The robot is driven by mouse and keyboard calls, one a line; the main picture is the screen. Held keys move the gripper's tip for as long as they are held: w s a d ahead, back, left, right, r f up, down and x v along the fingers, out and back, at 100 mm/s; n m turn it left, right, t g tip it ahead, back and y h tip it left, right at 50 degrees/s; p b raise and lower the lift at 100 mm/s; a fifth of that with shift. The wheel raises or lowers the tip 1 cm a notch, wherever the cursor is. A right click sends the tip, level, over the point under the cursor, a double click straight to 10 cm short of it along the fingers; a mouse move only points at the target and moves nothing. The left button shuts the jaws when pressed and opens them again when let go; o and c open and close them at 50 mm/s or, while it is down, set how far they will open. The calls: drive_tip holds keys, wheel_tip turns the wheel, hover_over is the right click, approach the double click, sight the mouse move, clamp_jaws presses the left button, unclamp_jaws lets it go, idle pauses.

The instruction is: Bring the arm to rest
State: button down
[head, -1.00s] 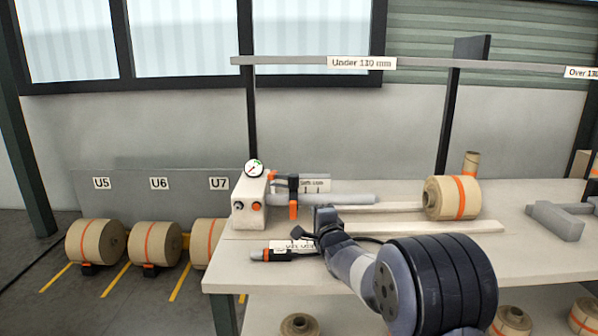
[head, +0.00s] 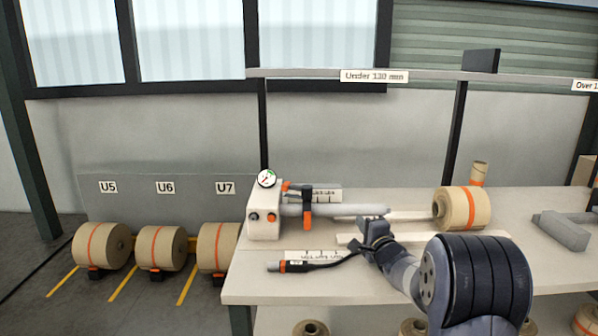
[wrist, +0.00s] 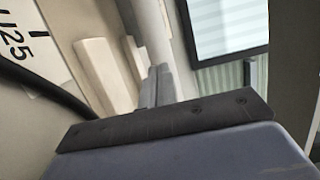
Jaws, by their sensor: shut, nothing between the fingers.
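My gripper (head: 374,222) is above the workbench (head: 262,291) in the head view, at the end of my grey arm. It is beside the right end of a grey shaft (head: 335,210) that sticks out from a white box with a gauge (head: 265,208). I cannot tell whether it touches the shaft. In the wrist view the gripper's fingers (wrist: 157,86) are close together with nothing seen between them.
A kraft roll with an orange band (head: 463,208) lies on the bench to the right. A black and orange tool with a cable (head: 288,266) lies at the bench front. A grey block (head: 562,231) is farther right. Floor rolls (head: 160,248) stand at left.

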drive_tip(key=shift+s+d, duration=0.2)
drive_tip(key=shift+d, duration=0.3)
drive_tip(key=shift+s+d, duration=0.15)
drive_tip(key=shift+d, duration=0.35)
drive_tip(key=v, duration=0.8)
drive_tip(key=shift+s+a, duration=0.2)
drive_tip(key=shift+a, duration=0.05)
